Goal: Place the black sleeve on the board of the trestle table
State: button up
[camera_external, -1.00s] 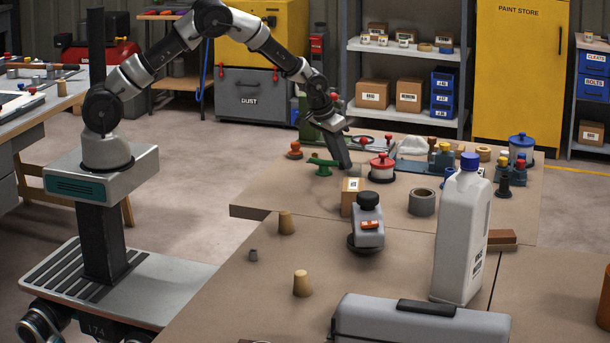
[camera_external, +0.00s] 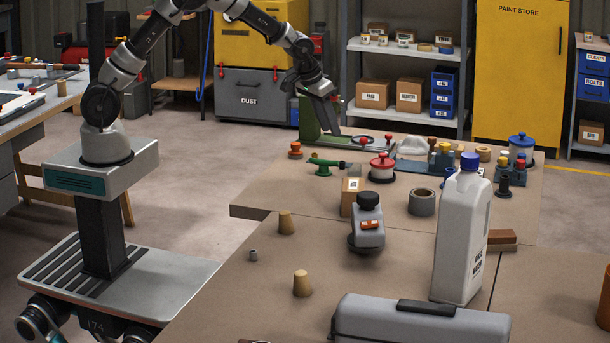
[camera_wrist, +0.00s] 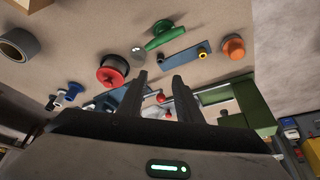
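No piece can be told for certain as the black sleeve. A small blue-grey board (camera_wrist: 184,56) lies by the green cleat (camera_wrist: 165,34) in the wrist view, with a yellow-tipped dark piece (camera_wrist: 203,52) at its end; whether that piece is a sleeve is too small to tell. In the external view the green cleat (camera_external: 322,166) partly covers this board. A black upright piece (camera_external: 504,187) stands on a blue holder at the table's right. My gripper (camera_wrist: 160,80) is open, its two fingers apart with nothing between them. In the external view my gripper (camera_external: 333,128) hangs above the far table edge.
A red-lidded pot (camera_external: 382,168), an orange knob (camera_external: 296,151) and a dark grey ring (camera_external: 422,202) stand near the cleat. A white jug (camera_external: 462,230) rises tall on the right. Another table (camera_external: 30,105) stands at the far left. The front brown surface has bare room.

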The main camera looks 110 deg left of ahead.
jog(key=shift+s+d+r, duration=0.1)
jog(key=shift+d+r, duration=0.05)
jog(key=shift+r, duration=0.25)
jog(key=s+d+r+m+t+h, duration=0.1)
jog(key=s+d+r+m, duration=0.15)
jog(key=d+r, duration=0.75)
jog(key=s+d+r+m+t+h, duration=0.1)
jog(key=s+d+r+m, duration=0.15)
jog(key=d+r, duration=0.75)
jog(key=s+d+f+m+h, duration=0.1)
jog(key=s+d+f+m, duration=0.2)
jog(key=s+d, duration=1.5)
jog(key=shift+d+m+t+h, duration=0.35)
jog(key=shift+d+m, duration=0.2)
jog(key=shift+m, duration=0.55)
